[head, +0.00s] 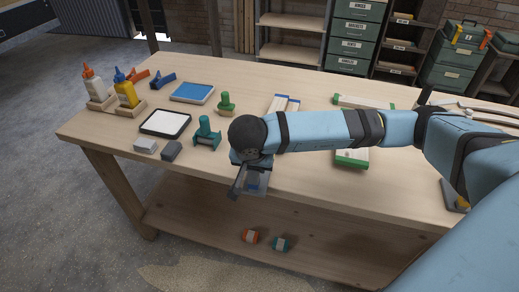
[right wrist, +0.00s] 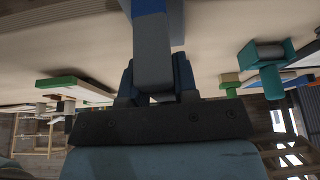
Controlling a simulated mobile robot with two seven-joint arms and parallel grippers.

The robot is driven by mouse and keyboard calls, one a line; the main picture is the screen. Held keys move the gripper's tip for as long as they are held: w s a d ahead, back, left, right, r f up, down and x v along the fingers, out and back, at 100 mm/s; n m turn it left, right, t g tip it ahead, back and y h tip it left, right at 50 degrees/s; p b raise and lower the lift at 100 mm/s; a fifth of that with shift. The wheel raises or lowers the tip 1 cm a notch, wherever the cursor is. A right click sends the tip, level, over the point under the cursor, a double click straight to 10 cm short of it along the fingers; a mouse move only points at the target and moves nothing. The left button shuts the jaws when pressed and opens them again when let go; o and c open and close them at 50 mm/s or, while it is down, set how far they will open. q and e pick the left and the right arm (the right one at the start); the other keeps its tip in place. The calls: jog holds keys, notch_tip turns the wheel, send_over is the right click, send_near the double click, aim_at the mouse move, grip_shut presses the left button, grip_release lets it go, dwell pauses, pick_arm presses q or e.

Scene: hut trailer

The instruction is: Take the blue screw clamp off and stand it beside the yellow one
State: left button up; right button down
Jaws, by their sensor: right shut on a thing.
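My right gripper (head: 250,186) reaches over the front edge of the workbench (head: 100,126), pointing down. It is shut on a blue and grey thing, seen as a small blue patch (head: 253,182) in the head view. In the right wrist view the thing, likely the blue screw clamp (right wrist: 153,45), sits between the fingers of the gripper (right wrist: 155,82). Its far end runs out of the top of that picture, and I cannot tell whether it still touches the bench. I cannot make out a yellow clamp for sure; a small yellow thing (head: 462,203) shows partly at the right edge. My left gripper is not in view.
A teal stamp-like thing (head: 206,132) stands just left of my gripper, with a green one (head: 225,104) behind. Pads, grey blocks and glue bottles (head: 126,90) fill the left end. Green-and-white boxes (head: 351,158) lie near my arm. Orange (head: 250,236) and teal (head: 281,244) pieces lie below.

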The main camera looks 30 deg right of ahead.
jog(key=s+a+p, duration=0.6)
jog(key=s+a, duration=1.4)
jog(key=s, duration=0.1)
jog(key=shift+a+r, duration=0.2)
jog(key=shift+a, duration=0.1)
dwell(0.4)
jog(key=shift+r, duration=0.1)
jog(key=shift+r+p, duration=1.7)
jog(key=shift+r, duration=0.7)
jog(key=shift+w, duration=0.1)
